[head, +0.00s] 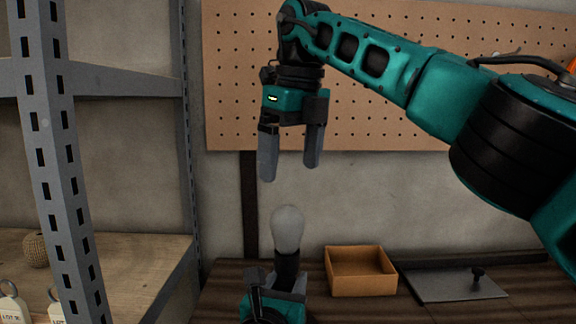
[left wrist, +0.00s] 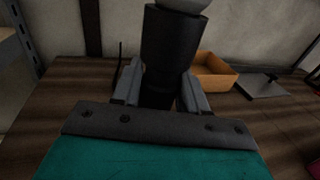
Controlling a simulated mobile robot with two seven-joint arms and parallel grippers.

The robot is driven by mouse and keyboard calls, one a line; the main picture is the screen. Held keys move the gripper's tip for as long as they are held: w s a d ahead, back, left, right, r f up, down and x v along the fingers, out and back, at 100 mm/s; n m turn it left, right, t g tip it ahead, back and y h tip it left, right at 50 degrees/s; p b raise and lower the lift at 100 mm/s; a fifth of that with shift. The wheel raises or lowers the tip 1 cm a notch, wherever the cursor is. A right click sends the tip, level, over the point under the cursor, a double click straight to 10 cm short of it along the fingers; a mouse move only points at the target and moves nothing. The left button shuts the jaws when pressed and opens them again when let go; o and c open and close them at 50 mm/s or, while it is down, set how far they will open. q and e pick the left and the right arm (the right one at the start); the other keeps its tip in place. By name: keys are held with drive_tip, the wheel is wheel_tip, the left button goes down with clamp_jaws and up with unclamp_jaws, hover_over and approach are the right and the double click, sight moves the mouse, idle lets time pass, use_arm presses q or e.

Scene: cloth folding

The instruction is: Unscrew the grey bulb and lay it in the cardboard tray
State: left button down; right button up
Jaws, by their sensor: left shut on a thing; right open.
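The grey bulb (head: 288,229) stands upright in a black socket (head: 287,268), glass upward. My left gripper (head: 276,284) is shut on the black socket, which also shows between its fingers in the left wrist view (left wrist: 170,45). Only the bottom of the bulb (left wrist: 184,5) shows there, at the top edge. My right gripper (head: 290,172) is open and empty, pointing down above the bulb with a clear gap between. The cardboard tray (head: 361,287) sits on the table to the right of the bulb and appears empty; its floor is partly hidden in the left wrist view (left wrist: 213,82).
A grey metal shelf unit (head: 50,130) stands at the left with a ball of twine (head: 36,250) and tags on it. A flat grey plate with a black knob (head: 453,284) lies right of the tray. A pegboard (head: 235,60) covers the wall behind.

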sight(291, 230)
drive_tip(key=m, duration=0.7)
drive_tip(key=shift+s+a+f, duration=0.1)
drive_tip(key=m, duration=0.7)
drive_tip(key=shift+s+a+f+h, duration=0.1)
drive_tip(key=shift+h, duration=0.2)
drive_tip(key=m, duration=0.7)
drive_tip(key=shift+f, duration=0.2)
drive_tip(key=m, duration=0.5)
drive_tip(key=shift+s+f+t+h, duration=0.15)
drive_tip(key=shift+t+h, duration=0.15)
drive_tip(key=shift+h, duration=0.1)
drive_tip(key=m, duration=0.3)
drive_tip(key=shift+f, duration=0.2)
drive_tip(key=f, duration=0.4)
drive_tip(key=w+f, duration=0.1)
drive_tip(key=f, duration=0.2)
drive_tip(key=w+f, duration=0.1)
drive_tip(key=f, duration=0.3)
drive_tip(key=shift+w+f, duration=0.1)
drive_tip(key=shift+f, duration=0.25)
